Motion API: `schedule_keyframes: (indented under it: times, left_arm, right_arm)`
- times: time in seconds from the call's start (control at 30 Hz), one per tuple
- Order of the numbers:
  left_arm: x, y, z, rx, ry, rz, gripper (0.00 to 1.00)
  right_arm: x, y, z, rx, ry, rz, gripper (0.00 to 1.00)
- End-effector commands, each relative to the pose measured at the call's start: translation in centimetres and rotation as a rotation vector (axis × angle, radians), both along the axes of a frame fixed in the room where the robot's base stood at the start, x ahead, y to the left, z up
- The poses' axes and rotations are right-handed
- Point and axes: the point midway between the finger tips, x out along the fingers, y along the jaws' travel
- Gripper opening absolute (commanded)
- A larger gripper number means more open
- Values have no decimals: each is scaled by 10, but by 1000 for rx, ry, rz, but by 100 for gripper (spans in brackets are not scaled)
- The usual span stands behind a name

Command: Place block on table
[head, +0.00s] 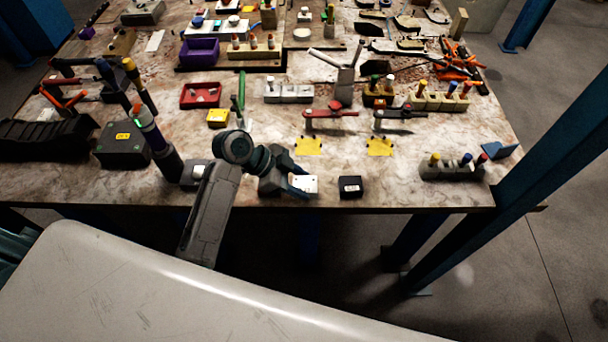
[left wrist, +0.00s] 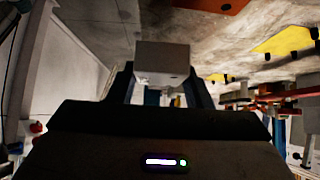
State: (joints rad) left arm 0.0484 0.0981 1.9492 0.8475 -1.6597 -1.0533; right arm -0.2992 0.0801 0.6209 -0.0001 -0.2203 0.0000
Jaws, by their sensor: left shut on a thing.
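A small white block (head: 305,184) is at the front part of the worn stone-look table (head: 240,190). My left gripper (head: 298,182) is shut on this block, with its dark blue fingers on either side. In the left wrist view the pale block (left wrist: 162,62) sits between the two fingertips (left wrist: 163,88). I cannot tell whether its underside touches the tabletop. My right gripper is not in view.
A small black block (head: 350,188) stands just right of the white one. A grey peg rack (head: 452,170) stands at the front right. A dark box (head: 123,144) is at the left.

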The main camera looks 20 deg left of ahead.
Motion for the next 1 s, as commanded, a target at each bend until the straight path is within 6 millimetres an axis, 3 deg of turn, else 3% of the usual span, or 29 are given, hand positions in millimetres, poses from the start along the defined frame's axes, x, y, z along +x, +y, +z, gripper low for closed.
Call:
schedule_keyframes:
  times: [0.1, 0.2, 0.53, 0.87, 0.9, 1.0]
  left_arm:
    - [21, -3, 1, -3, 0, 1, 16]
    - [29, -3, -1, -2, 0, 1, 16]
    - [29, -3, -35, -1, 2, 1, 16]
    - [30, -3, -40, -1, -1, 1, 16]
    - [30, -3, -41, 0, 0, 1, 49]
    - [30, -3, -40, 0, 0, 1, 67]
  right_arm:
    - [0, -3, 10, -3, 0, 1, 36]
    - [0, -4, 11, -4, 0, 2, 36]
    - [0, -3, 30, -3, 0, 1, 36]
    - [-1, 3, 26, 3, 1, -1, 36]
    - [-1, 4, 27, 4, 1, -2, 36]
    - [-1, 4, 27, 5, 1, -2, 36]
